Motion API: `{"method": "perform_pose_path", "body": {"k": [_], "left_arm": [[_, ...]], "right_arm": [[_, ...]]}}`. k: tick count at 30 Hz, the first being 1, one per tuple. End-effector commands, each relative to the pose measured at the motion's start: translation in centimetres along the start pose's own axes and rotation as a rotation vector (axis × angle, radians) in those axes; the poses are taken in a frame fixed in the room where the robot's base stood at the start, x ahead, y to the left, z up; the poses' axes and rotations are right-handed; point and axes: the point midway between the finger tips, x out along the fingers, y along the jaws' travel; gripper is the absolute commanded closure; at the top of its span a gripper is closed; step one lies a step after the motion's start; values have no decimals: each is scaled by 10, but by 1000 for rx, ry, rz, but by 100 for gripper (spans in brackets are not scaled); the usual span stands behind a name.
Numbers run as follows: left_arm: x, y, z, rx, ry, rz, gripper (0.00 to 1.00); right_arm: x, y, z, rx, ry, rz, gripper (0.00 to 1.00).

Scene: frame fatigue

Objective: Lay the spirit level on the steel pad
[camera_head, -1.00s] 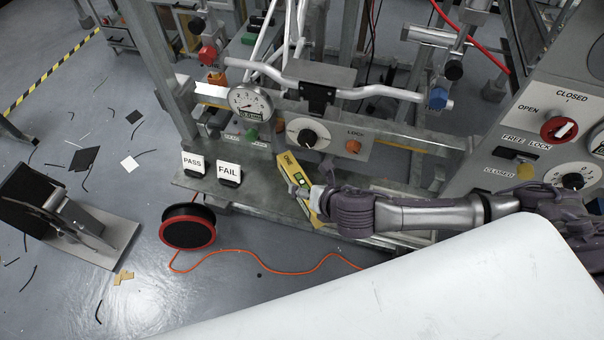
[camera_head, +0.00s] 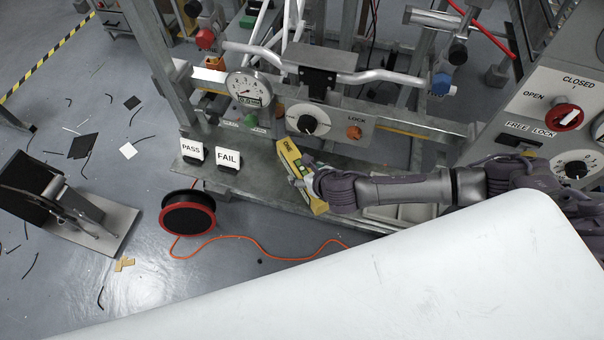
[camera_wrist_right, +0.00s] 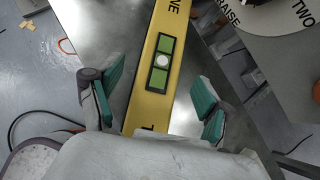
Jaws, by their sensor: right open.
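The yellow spirit level (camera_head: 287,156) lies slanted on the grey steel surface (camera_head: 258,172) at the foot of the test rig, right of the FAIL card. My right gripper (camera_head: 306,174) is over its middle, with the wrist hiding part of it. In the right wrist view the spirit level (camera_wrist_right: 142,108), with its green vial, runs between my two green-padded fingers (camera_wrist_right: 158,92). The fingers are spread, with gaps visible on both sides. Bright bare metal shows beside the level. I cannot tell a separate pad's edges. My left gripper is not in view.
PASS (camera_head: 191,152) and FAIL (camera_head: 228,160) cards stand left of the level. A dial gauge (camera_head: 249,88) and a knob panel (camera_head: 308,124) are behind it. A black-and-red reel (camera_head: 188,214) with orange cable lies on the floor in front.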

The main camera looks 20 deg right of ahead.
Motion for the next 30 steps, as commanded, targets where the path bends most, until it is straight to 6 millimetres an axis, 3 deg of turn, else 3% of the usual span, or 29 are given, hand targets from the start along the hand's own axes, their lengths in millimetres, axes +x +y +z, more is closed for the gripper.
{"method": "perform_pose_path", "body": {"k": [6, 16, 30], "left_arm": [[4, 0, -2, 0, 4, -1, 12], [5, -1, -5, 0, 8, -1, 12], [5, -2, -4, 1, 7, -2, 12]], "right_arm": [[33, 2, -2, 0, -1, -2, 21], [40, 2, -2, 1, 0, -1, 21], [39, 2, -1, 1, -1, -2, 99]]}}
